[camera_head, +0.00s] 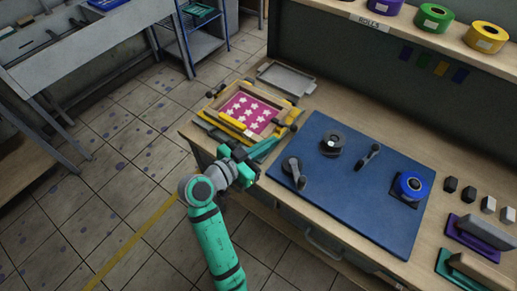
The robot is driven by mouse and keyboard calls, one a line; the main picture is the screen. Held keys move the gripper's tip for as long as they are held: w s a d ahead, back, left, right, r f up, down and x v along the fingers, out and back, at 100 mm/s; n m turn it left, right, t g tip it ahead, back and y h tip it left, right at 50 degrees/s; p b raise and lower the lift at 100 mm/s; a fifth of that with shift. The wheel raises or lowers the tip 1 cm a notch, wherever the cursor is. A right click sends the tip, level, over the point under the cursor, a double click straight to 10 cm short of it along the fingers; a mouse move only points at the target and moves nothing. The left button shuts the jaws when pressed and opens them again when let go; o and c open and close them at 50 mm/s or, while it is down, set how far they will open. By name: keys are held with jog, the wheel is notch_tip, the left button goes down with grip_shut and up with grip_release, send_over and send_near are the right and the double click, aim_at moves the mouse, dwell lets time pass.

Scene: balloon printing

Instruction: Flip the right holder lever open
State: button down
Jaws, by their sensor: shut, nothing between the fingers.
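The printing frame (268,103) stands on the left part of the bench, with a pink screen (245,109) that bears white star shapes. The right holder lever (286,127) is a dark lever at the frame's right side. The left holder lever (215,91) is a similar dark one at the left side. My gripper (270,145) is green and shut, with nothing seen in it. It is just in front of and below the right lever in the picture. I cannot tell whether it touches the lever, nor the lever's exact angle.
A blue mat (345,205) lies to the right, holding a black roll (333,143), dark hand tools and a blue roll (411,186). A grey tray (287,79) lies behind the frame. A shelf (400,27) with coloured rolls overhangs the back. The floor at left is open.

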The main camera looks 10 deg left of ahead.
aim_at(291, 130)
jog(key=x, duration=0.6)
jog(key=shift+w+d+f, duration=0.1)
jog(key=shift+w+d, duration=0.05)
jog(key=shift+w, duration=0.05)
